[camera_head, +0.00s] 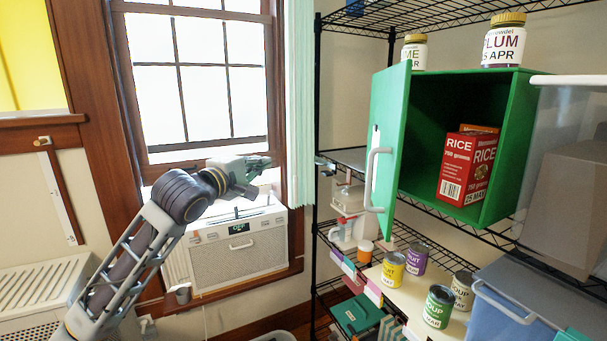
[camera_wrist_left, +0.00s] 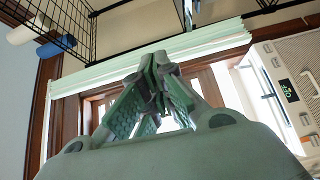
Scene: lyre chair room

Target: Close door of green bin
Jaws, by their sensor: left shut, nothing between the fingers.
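The green bin (camera_head: 520,150) lies open on a wire shelf at the right of the head view. Its door (camera_head: 393,125) stands swung out on the left side, with a pale grey handle (camera_head: 372,180) on its outer face. A red rice box (camera_head: 467,168) stands inside, with an orange item partly hidden behind it. My left gripper (camera_head: 262,172) is in front of the window, left of the door and clear of it. Its fingers (camera_wrist_left: 160,62) are closed together with nothing between them in the left wrist view. My right gripper is not in view.
Jars (camera_head: 503,46) stand on top of the bin. Below it, several cans (camera_head: 438,306) stand on a lower surface. A black shelf post (camera_head: 316,130) stands between my left gripper and the door. A white air conditioner (camera_head: 240,250) sits below the window.

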